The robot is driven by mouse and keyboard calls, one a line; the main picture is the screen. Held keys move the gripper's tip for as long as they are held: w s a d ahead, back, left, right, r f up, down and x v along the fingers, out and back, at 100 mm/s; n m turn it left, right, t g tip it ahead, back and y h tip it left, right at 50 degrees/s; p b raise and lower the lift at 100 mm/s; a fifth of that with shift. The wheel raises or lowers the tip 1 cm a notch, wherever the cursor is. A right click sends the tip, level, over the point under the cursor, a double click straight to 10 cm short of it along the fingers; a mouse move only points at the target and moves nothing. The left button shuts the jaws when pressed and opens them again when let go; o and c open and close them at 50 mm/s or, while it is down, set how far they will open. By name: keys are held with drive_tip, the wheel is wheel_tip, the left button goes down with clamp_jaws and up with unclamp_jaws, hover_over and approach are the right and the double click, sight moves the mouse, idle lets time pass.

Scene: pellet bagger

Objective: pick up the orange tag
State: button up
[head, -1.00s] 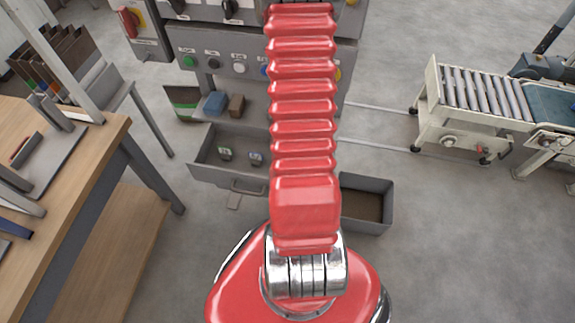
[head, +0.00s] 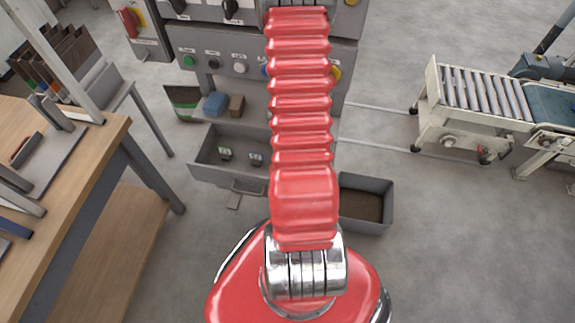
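I cannot make out an orange tag in the head view; my arm hides part of the open drawer and the panel. The grey drawer (head: 231,185) stands pulled out below the control panel. My red bellows-covered arm runs up the middle of the picture. My gripper is not in view.
A grey open bin (head: 366,224) with dark brown contents is on the floor right of my arm. A wooden workbench (head: 75,165) fills the left side. A roller conveyor (head: 478,95) stands at the right. The floor between bin and conveyor is clear.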

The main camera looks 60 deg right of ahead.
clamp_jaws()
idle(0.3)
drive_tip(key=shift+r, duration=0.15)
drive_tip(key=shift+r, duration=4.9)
